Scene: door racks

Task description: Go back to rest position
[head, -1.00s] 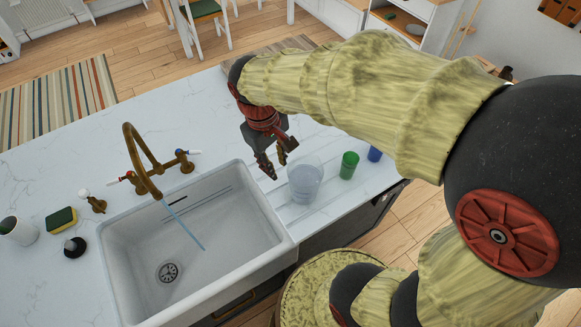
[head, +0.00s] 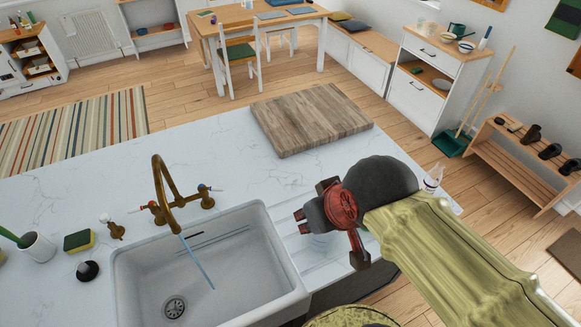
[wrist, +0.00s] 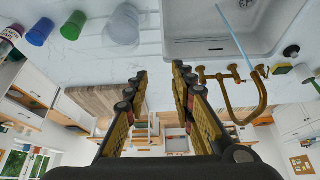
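The wrist view is upside down. A clear glass (wrist: 122,25), a green cup (wrist: 74,25) and a blue cup (wrist: 40,30) stand on the counter, apart from the fingers. In the head view my arm hides both cups and most of the glass.
The white sink (head: 135,262) with a brass faucet (head: 163,182) and running water is left of my gripper. A wooden board (head: 310,118) lies behind it. A small bottle (head: 433,180) stands near the counter's right edge. The air above the counter is clear.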

